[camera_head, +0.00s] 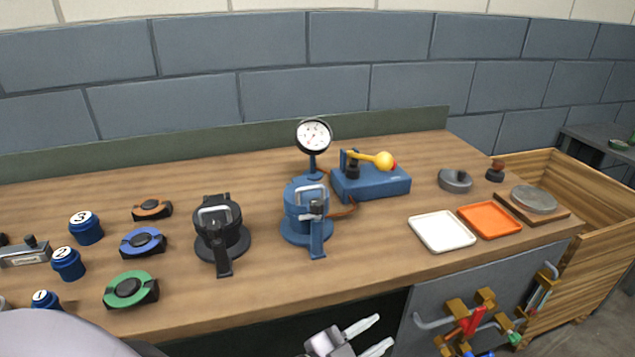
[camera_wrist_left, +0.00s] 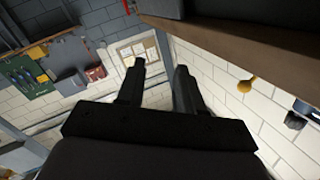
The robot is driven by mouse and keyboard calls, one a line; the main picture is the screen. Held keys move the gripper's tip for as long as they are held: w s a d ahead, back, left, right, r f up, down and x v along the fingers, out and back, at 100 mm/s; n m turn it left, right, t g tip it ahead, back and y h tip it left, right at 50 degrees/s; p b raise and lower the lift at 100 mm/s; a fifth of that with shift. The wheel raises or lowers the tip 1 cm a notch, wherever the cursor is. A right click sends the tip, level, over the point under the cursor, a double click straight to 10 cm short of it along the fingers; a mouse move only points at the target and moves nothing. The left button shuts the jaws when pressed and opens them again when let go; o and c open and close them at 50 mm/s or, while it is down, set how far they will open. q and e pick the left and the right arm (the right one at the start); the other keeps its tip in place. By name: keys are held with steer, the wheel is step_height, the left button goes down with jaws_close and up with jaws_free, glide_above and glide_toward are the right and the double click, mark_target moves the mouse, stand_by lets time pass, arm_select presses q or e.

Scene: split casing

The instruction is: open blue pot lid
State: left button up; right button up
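The blue pot (camera_head: 296,226) stands upright on the wooden workbench, left of the blue pump. Its lid (camera_head: 299,194) sits on top, with a pale metal handle and a dark clamp at the front. In the left wrist view, the fingers (camera_wrist_left: 160,69) are also apart and empty, and the pot does not show. My right gripper is not in view.
A black pot (camera_head: 219,240) stands left of the blue one. A gauge (camera_head: 313,135) and a blue pump (camera_head: 372,184) with a yellow-knobbed lever stand behind. White (camera_head: 441,231) and orange (camera_head: 489,220) trays lie right. Green (camera_head: 131,290) and blue (camera_head: 143,242) clamps lie left.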

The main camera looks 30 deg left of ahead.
arm_select(q)
steer(key=w+d+r+m+g+h, duration=0.1)
steer(key=d+r+m+g+h, duration=0.6)
steer(key=m, duration=0.8)
steer(key=d+r+m+g+h, duration=0.55)
steer(key=r+m+g, duration=0.3)
steer(key=m, duration=0.55)
steer(key=w+a+m+y+b, duration=0.1)
steer(key=w+a+m+y, duration=0.3)
steer(key=a+y, duration=0.35)
steer(key=w+a+m+y, duration=0.3)
steer(key=w+a+y, duration=0.1)
steer(key=a+y, duration=0.4)
steer(key=w+a+r+n+y, duration=0.1)
steer(key=a+r+y, duration=0.3)
steer(key=a, duration=0.5)
steer(key=w+a+r+y, duration=0.1)
steer(key=a+r, duration=0.4)
steer(key=a, duration=0.4)
glide_above(305, 205)
steer(key=shift+t, duration=0.35)
steer(key=shift+w+f, duration=0.1)
steer(key=shift+f, duration=3.15)
jaws_close()
